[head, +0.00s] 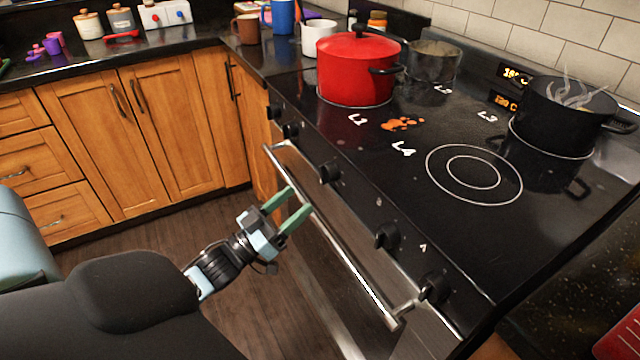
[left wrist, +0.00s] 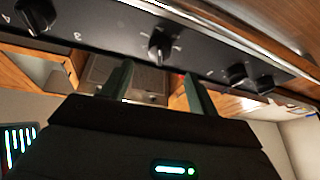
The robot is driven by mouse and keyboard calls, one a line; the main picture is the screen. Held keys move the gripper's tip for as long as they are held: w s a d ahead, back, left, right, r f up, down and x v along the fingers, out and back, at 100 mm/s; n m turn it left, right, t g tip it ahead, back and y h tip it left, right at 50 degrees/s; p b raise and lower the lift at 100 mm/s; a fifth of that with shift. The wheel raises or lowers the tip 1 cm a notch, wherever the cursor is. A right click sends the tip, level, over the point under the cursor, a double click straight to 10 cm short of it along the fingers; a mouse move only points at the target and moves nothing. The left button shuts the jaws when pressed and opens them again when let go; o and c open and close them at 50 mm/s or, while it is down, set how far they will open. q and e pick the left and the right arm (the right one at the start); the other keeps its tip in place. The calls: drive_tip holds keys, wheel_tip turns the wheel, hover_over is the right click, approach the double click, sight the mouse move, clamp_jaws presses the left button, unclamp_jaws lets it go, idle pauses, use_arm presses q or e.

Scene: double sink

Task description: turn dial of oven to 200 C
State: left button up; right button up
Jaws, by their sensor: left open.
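The oven and stove front (head: 355,205) carries a row of several black dials. One dial (head: 329,172) is near the middle, another (head: 387,236) to its right, and one (head: 434,287) at the near end; I cannot tell which sets the oven. My left gripper (head: 300,199) is open and empty, its green fingers beside the oven door handle (head: 335,235), apart from the dials. In the left wrist view a dial (left wrist: 162,46) with a white pointer line lies just beyond the gap between the fingers (left wrist: 157,68). My right gripper is not in view.
A red pot (head: 357,68), a dark pan (head: 434,62) and a steaming black pot (head: 568,112) stand on the cooktop. An orange spill (head: 402,124) lies on it. Wooden cabinets (head: 150,140) line the left. The floor between is clear.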

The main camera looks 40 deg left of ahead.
sight(327, 173)
use_arm(q)
drive_tip(key=x, duration=0.6)
drive_tip(key=shift+w+d+r, duration=0.1)
drive_tip(key=shift+w+r, duration=0.05)
drive_tip(key=shift+w, duration=0.1)
drive_tip(key=shift+w+d+r, duration=0.15)
drive_tip(key=shift+w, duration=0.3)
drive_tip(key=c, duration=1)
drive_tip(key=shift+m, duration=0.3)
